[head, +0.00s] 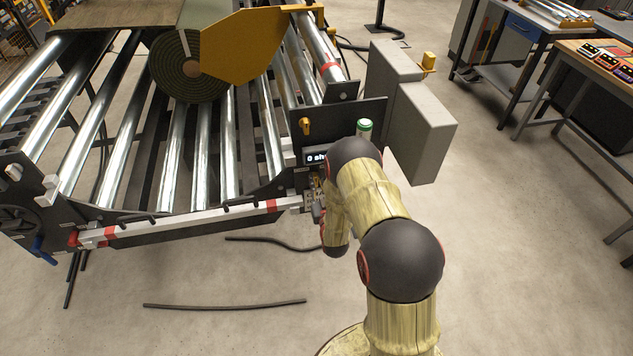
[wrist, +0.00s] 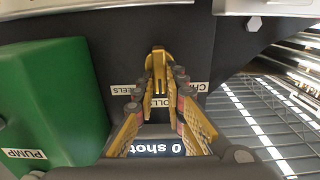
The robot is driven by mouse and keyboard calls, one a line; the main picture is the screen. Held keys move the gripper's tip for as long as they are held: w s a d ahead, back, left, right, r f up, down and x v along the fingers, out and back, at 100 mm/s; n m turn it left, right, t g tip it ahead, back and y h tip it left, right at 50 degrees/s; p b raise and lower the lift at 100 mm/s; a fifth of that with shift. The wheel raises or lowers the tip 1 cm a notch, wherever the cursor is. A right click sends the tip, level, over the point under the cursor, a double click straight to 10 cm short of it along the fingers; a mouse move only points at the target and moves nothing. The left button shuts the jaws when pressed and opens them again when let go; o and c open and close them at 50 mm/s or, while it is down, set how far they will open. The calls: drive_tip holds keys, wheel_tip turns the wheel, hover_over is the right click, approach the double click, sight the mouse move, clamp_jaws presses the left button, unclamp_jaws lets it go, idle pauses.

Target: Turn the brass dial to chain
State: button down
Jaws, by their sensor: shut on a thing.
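The brass dial (wrist: 158,60) stands out from a dark panel in the wrist view. My gripper (wrist: 162,82) is shut on it, a yellow finger on each side. White labels lie around the dial: one at the left ending in "ELS", one between the fingers starting "OLL", and one at the right starting "CH" (wrist: 189,88). The fingers partly cover them, and I cannot tell which label the dial points to. In the head view my gripper (head: 318,200) is at the panel's lower edge, largely hidden by my arm, and its hold is hidden there.
A green block (wrist: 45,100) with a "PUMP" label is close at the left in the wrist view. A display (wrist: 160,148) reads "0 shot", partly cut off. The roller table (head: 170,150) carries a turf roll (head: 190,66). Grey boxes (head: 425,130) stand right of the panel.

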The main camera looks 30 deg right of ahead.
drive_tip(key=shift+w+a+f+n+b, duration=0.15)
drive_tip(key=shift+n+b, duration=0.4)
drive_tip(key=shift+n, duration=0.9)
drive_tip(key=shift+s+a+n+b, duration=0.15)
drive_tip(key=shift+n+b, duration=0.4)
drive_tip(key=shift+n, duration=0.95)
drive_tip(key=shift+w+a+f+n+b, duration=0.15)
drive_tip(key=shift+n+b, duration=0.4)
drive_tip(key=shift+n, duration=0.9)
drive_tip(key=shift+r, duration=0.15)
drive_tip(key=c, duration=1.9)
unclamp_jaws()
drive_tip(key=shift+o, duration=0.3)
drive_tip(key=v, duration=1.2)
